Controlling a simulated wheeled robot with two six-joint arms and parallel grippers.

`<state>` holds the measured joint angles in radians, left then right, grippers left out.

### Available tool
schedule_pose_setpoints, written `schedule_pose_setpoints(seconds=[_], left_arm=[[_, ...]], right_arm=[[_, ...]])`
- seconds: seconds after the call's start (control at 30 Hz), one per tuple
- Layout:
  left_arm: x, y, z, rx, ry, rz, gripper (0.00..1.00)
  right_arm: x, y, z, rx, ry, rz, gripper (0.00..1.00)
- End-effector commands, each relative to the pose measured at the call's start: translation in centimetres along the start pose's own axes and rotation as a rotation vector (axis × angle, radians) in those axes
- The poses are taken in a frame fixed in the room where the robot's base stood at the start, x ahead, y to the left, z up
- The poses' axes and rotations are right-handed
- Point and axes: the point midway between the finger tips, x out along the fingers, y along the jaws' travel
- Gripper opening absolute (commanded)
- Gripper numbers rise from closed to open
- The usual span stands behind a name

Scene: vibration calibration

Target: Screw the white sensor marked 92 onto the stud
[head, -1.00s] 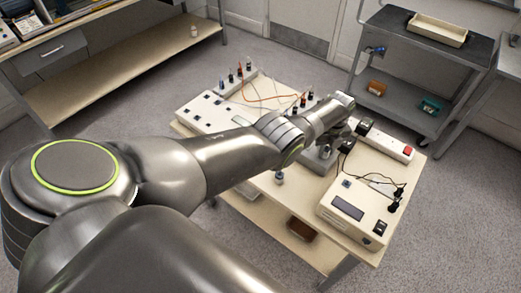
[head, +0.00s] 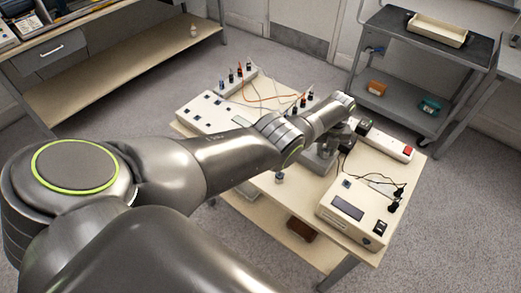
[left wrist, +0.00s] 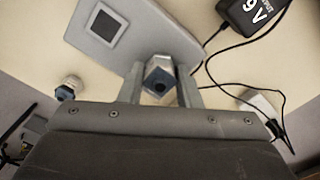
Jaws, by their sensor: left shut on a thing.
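My left gripper (left wrist: 159,84) is shut on a hexagonal metal sensor (left wrist: 158,76) with a dark blue end, held between its two fingers. No number can be read on it, and I cannot tell whether it is the one marked 92. The sensor is in front of a grey block (left wrist: 140,32) with a square dark window; I cannot tell whether they touch. No stud shows. In the head view the grey block (head: 316,163) is partly hidden by my left arm and hand. A second small sensor (left wrist: 68,88) stands apart on the table, also in the head view (head: 280,177).
A black 9 V adapter (left wrist: 252,14) and its cables lie close to the block. A cream instrument box (head: 354,209) stands at the table's front right. A power strip (head: 388,146) lies behind it. Several connectors and an orange cable (head: 262,98) are at the back.

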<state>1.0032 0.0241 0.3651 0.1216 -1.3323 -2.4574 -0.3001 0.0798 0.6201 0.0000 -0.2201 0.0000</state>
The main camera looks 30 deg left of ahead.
Motion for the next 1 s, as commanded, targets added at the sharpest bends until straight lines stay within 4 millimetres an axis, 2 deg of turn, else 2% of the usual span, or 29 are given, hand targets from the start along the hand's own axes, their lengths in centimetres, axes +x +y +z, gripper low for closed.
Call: schedule_pose_setpoints(seconds=[0.2, 0.4, 0.43, 0.6, 1.0], left_arm=[[-0.08, -0.04, 0.00, 0.143, -0.002, 0.000, 0.00], [-0.06, -0.04, 0.00, 0.150, -0.002, 0.001, 0.00], [-0.06, -0.04, 0.00, 0.150, -0.002, 0.001, 0.33], [-0.04, -0.03, -0.01, 0.148, -0.001, 0.000, 0.55], [-0.36, 0.02, -0.01, 0.146, -0.001, 0.001, 0.56]], right_arm=[[-0.03, 0.00, -0.01, 0.000, 0.000, 0.000, 0.36], [-0.03, 0.00, 0.00, 0.000, 0.000, 0.000, 0.36], [-0.03, 0.00, 0.00, 0.000, 0.000, 0.000, 0.36], [-0.02, 0.00, 0.00, 0.000, 0.000, 0.000, 0.36], [-0.38, 0.03, -0.04, 0.000, 0.000, 0.000, 0.36]])
